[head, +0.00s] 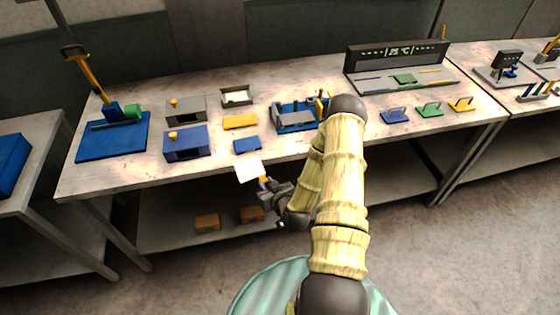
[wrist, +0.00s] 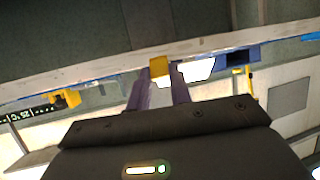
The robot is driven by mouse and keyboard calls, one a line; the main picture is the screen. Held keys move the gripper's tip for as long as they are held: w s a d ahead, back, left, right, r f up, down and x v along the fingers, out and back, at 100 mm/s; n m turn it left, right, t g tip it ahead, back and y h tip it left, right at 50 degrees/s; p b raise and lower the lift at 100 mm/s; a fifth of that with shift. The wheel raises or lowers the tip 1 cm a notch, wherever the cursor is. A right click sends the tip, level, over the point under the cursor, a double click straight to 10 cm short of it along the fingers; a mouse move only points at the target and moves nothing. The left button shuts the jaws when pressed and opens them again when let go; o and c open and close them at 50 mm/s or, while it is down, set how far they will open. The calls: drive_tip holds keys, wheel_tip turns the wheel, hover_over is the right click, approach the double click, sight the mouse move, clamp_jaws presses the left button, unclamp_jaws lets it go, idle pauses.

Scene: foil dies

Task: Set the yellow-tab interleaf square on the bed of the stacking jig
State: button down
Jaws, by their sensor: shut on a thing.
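My gripper (head: 268,184) is shut on the yellow tab (head: 263,179) of a thin white square sheet, the interleaf (head: 248,171). The sheet is held in front of the table's front edge, apart from anything else. In the wrist view the tab (wrist: 159,68) sits between the two fingertips (wrist: 160,84), with part of the white sheet (wrist: 196,70) beyond it. A blue fixture with grey blocks and a yellow post (head: 290,126), which looks like the stacking jig, stands on the table to the right. My arm partly hides its right side, and its bed is hard to make out.
On the table (head: 100,177), a blue pad (head: 237,145) and a yellow pad (head: 240,121) lie near the sheet. Grey and blue boxes (head: 186,142) stand left, with a cream tray (head: 237,95) behind. Handled plates (head: 429,110) lie right. Brown boxes (head: 207,222) sit on the lower shelf.

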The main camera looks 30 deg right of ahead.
wheel_tip(320, 180, down, 11)
drive_tip(key=s+a+b, duration=0.1)
drive_tip(key=a+b, duration=0.1)
drive_tip(key=b, duration=0.6)
drive_tip(key=shift+s, duration=0.4)
drive_tip(key=shift+a, duration=0.1)
drive_tip(key=shift+a, duration=0.1)
